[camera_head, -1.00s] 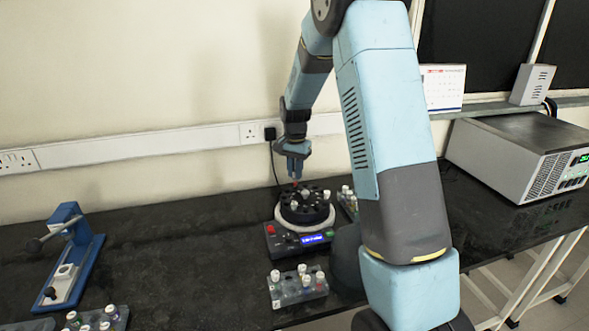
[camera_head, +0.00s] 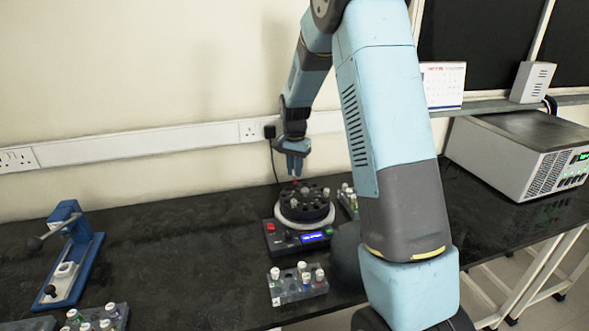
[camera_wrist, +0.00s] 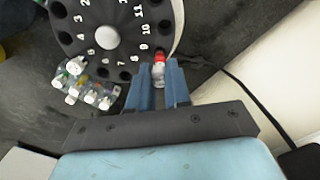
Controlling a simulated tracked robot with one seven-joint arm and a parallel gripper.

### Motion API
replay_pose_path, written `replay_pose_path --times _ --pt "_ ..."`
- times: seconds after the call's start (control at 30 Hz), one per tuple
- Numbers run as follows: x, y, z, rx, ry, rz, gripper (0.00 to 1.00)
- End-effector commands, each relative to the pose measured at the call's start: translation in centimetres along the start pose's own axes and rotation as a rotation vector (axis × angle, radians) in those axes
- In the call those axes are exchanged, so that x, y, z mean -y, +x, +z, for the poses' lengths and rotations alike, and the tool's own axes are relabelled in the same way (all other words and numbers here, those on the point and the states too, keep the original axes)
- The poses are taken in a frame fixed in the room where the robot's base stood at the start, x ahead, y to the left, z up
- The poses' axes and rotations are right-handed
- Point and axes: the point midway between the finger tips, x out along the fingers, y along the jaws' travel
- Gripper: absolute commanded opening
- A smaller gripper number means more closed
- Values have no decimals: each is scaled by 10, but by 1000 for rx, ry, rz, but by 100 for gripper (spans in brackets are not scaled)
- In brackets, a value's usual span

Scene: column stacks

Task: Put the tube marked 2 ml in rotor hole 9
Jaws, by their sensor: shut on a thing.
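My gripper (camera_wrist: 157,88) is shut on a tube (camera_wrist: 158,69) with red and white parts. In the head view my gripper (camera_head: 294,173) points down at the back left edge of the black rotor (camera_head: 304,212), with a bit of red showing below its fingers. In the wrist view the tube is by the rim of the numbered rotor (camera_wrist: 118,18), near the printed 9 and 10. I cannot tell whether its end is inside a hole or above it. The tube's volume mark is not readable. Hole 9 is not clearly visible beside the tube and fingers.
The rotor sits on a device with a blue display (camera_head: 313,238). A rack of capped tubes (camera_head: 291,297) stands in front, another (camera_head: 347,200) to the right, and one (camera_head: 97,321) at bottom left. A blue press (camera_head: 75,260) stands left. A cable (camera_wrist: 238,85) runs near my gripper.

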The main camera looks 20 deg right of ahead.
Motion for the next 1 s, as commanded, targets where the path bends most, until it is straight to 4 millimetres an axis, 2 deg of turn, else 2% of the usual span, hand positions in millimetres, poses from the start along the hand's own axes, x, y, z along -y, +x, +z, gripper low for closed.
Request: replay_pose_path --times 1.0 --pt "0 8 0 0 -1 0 0"
